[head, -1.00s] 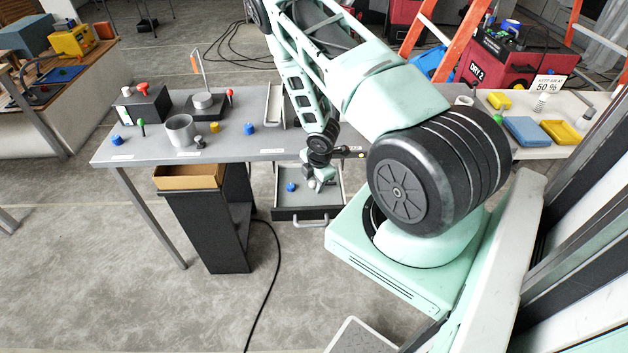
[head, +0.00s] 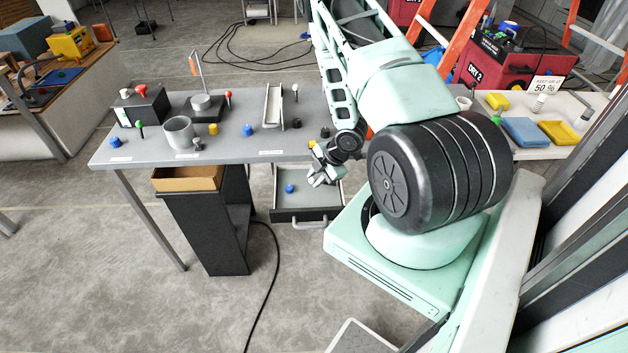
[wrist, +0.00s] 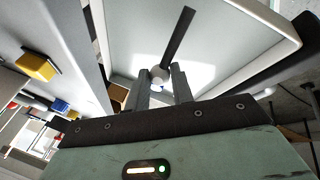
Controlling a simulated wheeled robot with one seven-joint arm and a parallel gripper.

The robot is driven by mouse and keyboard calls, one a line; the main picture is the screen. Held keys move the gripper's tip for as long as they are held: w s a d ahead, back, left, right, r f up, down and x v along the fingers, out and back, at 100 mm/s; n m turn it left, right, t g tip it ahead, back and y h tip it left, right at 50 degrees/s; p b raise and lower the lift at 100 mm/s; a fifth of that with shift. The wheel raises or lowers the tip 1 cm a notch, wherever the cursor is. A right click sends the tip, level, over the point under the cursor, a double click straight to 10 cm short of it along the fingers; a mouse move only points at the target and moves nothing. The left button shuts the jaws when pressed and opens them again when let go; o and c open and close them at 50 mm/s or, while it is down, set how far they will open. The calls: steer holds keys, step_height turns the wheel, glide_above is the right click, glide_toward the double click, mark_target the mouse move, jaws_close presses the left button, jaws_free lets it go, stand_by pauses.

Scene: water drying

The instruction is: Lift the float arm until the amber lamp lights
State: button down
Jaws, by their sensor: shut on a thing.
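My gripper (head: 318,178) is at the table's front edge, above the open drawer. In the wrist view my gripper (wrist: 165,88) is shut on the pale round knob (wrist: 158,74) of a dark bar (wrist: 177,42), which looks like the float arm. The bar stands out at a slant in front of a white rimmed panel (wrist: 225,35). In the head view the bar is too small or hidden to make out. I cannot pick out an amber lamp or tell whether one is lit.
The grey table (head: 230,135) carries a metal cup (head: 179,132), a pale channel (head: 273,105) and several coloured knobs. A yellow block (wrist: 36,66) is left of my gripper in the wrist view. The open drawer (head: 305,215) holds a blue knob (head: 290,188).

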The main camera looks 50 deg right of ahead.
steer(key=shift+s+d+r+t+y+b, duration=0.3)
steer(key=shift+r+t+y, duration=0.1)
steer(key=shift+t+y, duration=0.2)
steer(key=shift+s+d+r+t+y+b, duration=0.3)
steer(key=shift+t+y, duration=0.2)
steer(key=shift+t, duration=0.2)
steer(key=shift+r, duration=0.1)
steer(key=c, duration=1.2)
jaws_free()
steer(key=shift+c, duration=0.2)
steer(key=b+v, duration=0.2)
steer(key=v, duration=1.5)
steer(key=shift+s+r, duration=0.15)
